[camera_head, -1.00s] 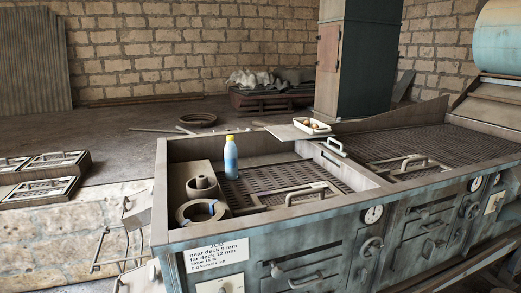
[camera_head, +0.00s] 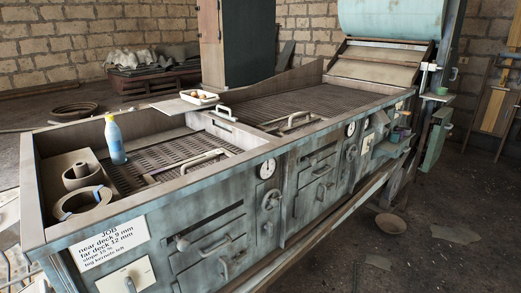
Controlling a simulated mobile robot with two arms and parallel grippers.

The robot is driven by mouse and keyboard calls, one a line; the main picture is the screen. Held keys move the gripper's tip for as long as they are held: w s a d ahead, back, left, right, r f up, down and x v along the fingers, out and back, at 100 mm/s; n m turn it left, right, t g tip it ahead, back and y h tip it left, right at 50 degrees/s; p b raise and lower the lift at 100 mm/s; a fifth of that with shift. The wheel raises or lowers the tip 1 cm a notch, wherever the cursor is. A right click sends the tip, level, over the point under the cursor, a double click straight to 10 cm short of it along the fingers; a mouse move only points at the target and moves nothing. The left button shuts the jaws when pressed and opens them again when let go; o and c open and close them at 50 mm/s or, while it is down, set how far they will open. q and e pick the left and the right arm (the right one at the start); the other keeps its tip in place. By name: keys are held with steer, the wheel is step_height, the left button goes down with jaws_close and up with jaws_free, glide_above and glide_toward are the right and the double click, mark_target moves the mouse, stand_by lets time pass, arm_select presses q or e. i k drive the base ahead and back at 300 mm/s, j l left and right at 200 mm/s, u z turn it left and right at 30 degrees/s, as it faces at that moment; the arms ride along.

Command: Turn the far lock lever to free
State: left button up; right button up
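Neither of my grippers is in view. A long grey-blue machine (camera_head: 215,208) with two sieve decks fills the middle. The near deck (camera_head: 150,160) is at the left and the far deck (camera_head: 290,100) at the right, each with a pale bar handle on top. The front panel carries several handles and levers, among them a handwheel-like knob (camera_head: 271,200) below a round dial (camera_head: 266,168), and a similar knob (camera_head: 351,152) below a second dial (camera_head: 350,129). I cannot tell which part is the far lock lever, nor its setting.
A blue bottle (camera_head: 115,140) and ring-shaped parts (camera_head: 82,202) stand in the machine's left end. A job card (camera_head: 108,240) is on the front. A small tray (camera_head: 199,97) sits behind. A bowl (camera_head: 390,223) lies on the floor at the right, where there is free room.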

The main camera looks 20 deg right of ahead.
mark_target(346, 175)
steer(key=z, duration=1.4)
steer(key=i+l, duration=0.2)
steer(key=i, duration=0.25)
steer(key=i+l, duration=0.2)
steer(key=i, duration=0.25)
steer(key=i+l, duration=0.25)
steer(key=i, duration=0.25)
steer(key=z, duration=0.05)
